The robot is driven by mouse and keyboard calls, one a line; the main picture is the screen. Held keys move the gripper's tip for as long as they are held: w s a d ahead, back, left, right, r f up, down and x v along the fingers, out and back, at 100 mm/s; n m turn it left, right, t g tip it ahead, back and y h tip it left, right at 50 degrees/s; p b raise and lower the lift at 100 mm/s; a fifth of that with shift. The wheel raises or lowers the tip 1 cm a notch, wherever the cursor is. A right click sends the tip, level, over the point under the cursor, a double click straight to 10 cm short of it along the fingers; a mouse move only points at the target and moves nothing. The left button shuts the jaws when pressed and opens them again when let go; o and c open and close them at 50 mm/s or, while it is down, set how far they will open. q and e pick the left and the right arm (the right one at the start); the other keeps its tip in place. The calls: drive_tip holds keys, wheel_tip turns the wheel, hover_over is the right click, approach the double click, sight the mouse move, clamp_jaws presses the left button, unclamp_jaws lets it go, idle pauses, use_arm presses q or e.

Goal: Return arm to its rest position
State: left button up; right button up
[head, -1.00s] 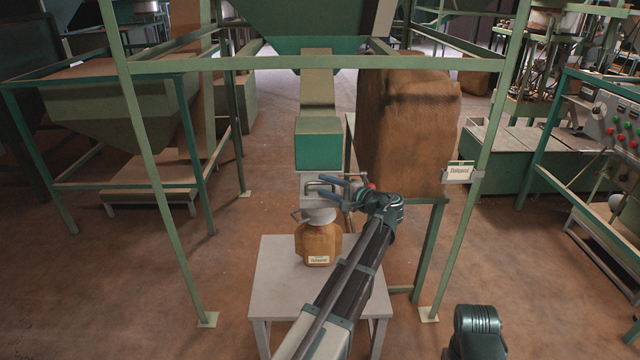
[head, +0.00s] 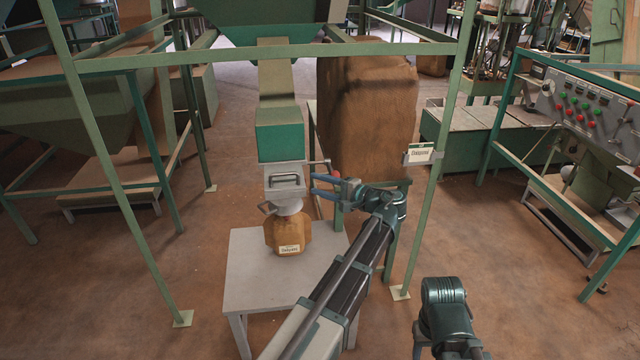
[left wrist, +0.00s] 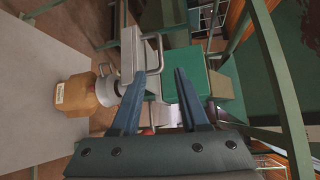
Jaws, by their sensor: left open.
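My left gripper (head: 326,188) is open and empty, just right of the hopper's grey outlet (head: 285,181) with its handle, which it does not hold. My left arm reaches up from the bottom of the head view. Part of my right arm (head: 443,305) shows at the bottom right, but its gripper is out of the frame.
A labelled tan jar (head: 284,235) stands on a white table (head: 245,285) under the outlet. Green frame posts (head: 436,150) flank the hopper chute (head: 278,100). A large brown sack (head: 365,115) stands behind my gripper. A control panel (head: 585,105) is at the right. Floor is open around the table.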

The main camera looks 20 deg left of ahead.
use_arm(q)
drive_tip(key=s+d+f+g+h+p, duration=0.1)
drive_tip(key=s+d+f+h, duration=0.3)
drive_tip(key=s+d, duration=0.4)
drive_tip(key=s+d+f+g+h+p, duration=0.1)
drive_tip(key=s+d+f+h+p, duration=0.1)
drive_tip(key=s+d+f+h, duration=0.3)
drive_tip(key=s+d+f+g+h+p, duration=0.1)
drive_tip(key=s+d+f+h, duration=0.4)
drive_tip(key=s+d, duration=0.7)
drive_tip(key=shift+s+d+f+n+g+h+p, duration=0.25)
drive_tip(key=shift+s+g+h+p, duration=0.2)
drive_tip(key=shift+s, duration=0.5)
